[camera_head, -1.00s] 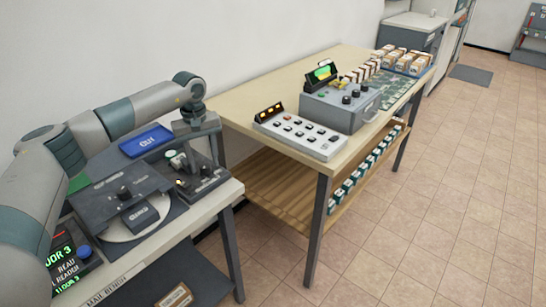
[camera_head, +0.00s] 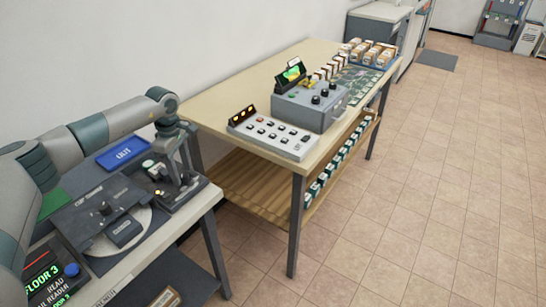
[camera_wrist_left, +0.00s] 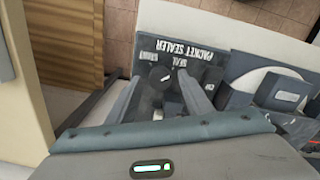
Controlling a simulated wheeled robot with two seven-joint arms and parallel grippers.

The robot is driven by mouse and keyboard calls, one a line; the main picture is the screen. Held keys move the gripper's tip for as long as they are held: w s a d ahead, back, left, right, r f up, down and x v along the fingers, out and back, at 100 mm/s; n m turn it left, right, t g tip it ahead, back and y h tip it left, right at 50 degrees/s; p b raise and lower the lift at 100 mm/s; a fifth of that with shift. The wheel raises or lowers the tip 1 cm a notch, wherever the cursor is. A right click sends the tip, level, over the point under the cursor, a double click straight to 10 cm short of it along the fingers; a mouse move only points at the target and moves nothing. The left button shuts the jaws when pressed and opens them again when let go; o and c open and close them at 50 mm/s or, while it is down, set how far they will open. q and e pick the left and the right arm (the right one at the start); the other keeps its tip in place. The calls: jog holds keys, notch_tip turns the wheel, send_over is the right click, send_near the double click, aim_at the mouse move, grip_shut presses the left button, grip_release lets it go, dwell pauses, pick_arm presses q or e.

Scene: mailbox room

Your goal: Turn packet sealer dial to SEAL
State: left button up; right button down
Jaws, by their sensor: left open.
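The packet sealer (camera_head: 200,190) is a dark panel at the right end of the mail bench. In the left wrist view its panel (camera_wrist_left: 205,52) shows upside down, with the labels PACKET SEALER and SEAL. Its dial (camera_wrist_left: 161,76) is a dark round knob there; its exact pointer direction is too small to tell. My left gripper (camera_head: 178,182) points down over the sealer. In the wrist view my left gripper (camera_wrist_left: 158,92) is open, one finger on each side of the dial, with no clear contact. My right gripper is not in view.
A blue tray (camera_head: 122,152) and a grey device on a round plate (camera_head: 148,218) are left of the sealer. A floor display (camera_head: 45,275) is at the lower left. A wooden table (camera_head: 215,103) with a button panel (camera_head: 270,138) and grey box (camera_head: 310,107) stands beyond a gap.

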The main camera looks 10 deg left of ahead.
aim_at(183, 174)
pick_arm(q)
jog(key=n+p, duration=1.1)
jog(key=p, duration=0.1)
jog(key=shift+r, duration=0.2)
notch_tip(183, 174, up, 16)
jog(key=b, duration=0.6)
jog(key=d+f+h, duration=0.3)
jog(key=d, duration=0.6)
jog(key=d+f+n+t+h, duration=0.1)
jog(key=d+f+h, duration=0.2)
jog(key=d, duration=0.7)
jog(key=d+f+n+h, duration=0.1)
jog(key=d+f+h, duration=0.2)
jog(key=d, duration=0.7)
jog(key=shift+t+h, duration=0.3)
jog(key=shift+h, duration=0.6)
jog(key=shift+d, duration=0.1)
